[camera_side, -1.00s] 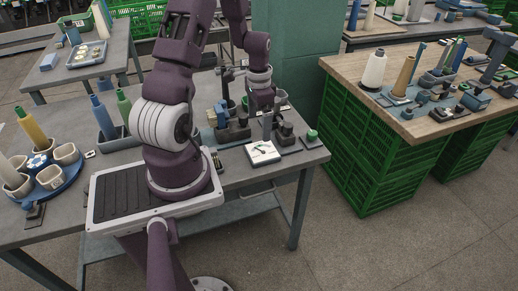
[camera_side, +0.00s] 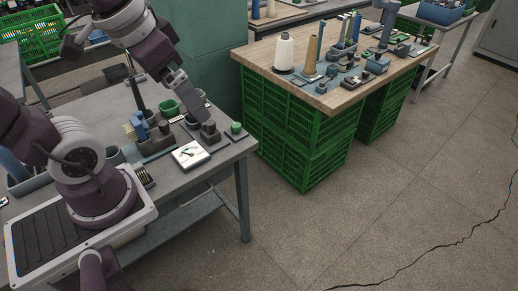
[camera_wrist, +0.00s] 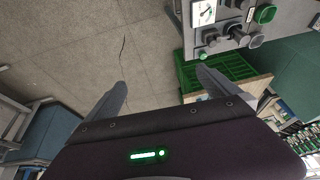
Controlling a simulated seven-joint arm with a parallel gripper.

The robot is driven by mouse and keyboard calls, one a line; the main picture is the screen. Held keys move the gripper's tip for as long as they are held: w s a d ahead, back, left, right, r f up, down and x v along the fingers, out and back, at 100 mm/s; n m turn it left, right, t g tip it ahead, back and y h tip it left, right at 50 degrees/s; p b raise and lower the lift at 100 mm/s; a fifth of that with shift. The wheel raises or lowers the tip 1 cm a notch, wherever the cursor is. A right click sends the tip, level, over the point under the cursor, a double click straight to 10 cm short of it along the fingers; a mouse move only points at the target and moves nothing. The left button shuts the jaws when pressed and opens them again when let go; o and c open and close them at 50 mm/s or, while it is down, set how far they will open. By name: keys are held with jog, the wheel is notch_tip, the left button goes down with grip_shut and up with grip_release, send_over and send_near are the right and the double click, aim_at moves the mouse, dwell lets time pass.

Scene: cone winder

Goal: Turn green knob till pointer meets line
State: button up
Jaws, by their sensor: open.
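The green knob (camera_side: 236,128) stands on a small dark plate near the right corner of the grey bench. Whether the pointer meets the line is too small to tell. My gripper (camera_wrist: 161,77) is open and empty, its fingers apart from the knob and the card. Its fingertips are not clear in the side view.
Grey upright fittings (camera_side: 209,133) stand close beside the card and knob. A wooden table (camera_side: 325,92) on green crates (camera_side: 305,140) stands beyond a floor gap.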

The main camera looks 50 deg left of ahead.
jog(key=shift+t+h, duration=0.4)
jog(key=shift+t, duration=0.2)
jog(key=s+d, duration=0.3)
jog(key=s, duration=0.1)
jog(key=shift+s+r, duration=0.1)
jog(key=shift+r, duration=0.3)
jog(key=shift+c, duration=0.4)
jog(key=shift+d+r, duration=0.1)
jog(key=shift+r, duration=0.1)
jog(key=c, duration=0.4)
jog(key=w+n, duration=0.1)
jog(key=w, duration=0.1)
jog(key=w+a+n+g, duration=0.1)
jog(key=w, duration=0.2)
jog(key=w+a+r+n, duration=0.1)
jog(key=w, duration=0.2)
jog(key=shift+w, duration=0.15)
jog(key=c, duration=0.5)
jog(key=n+g, duration=0.5)
jog(key=n, duration=0.7)
send_over(236, 125)
notch_tip(236, 125, down, 28)
jog(key=shift+f, duration=0.15)
notch_tip(236, 125, down, 7)
grip_shut()
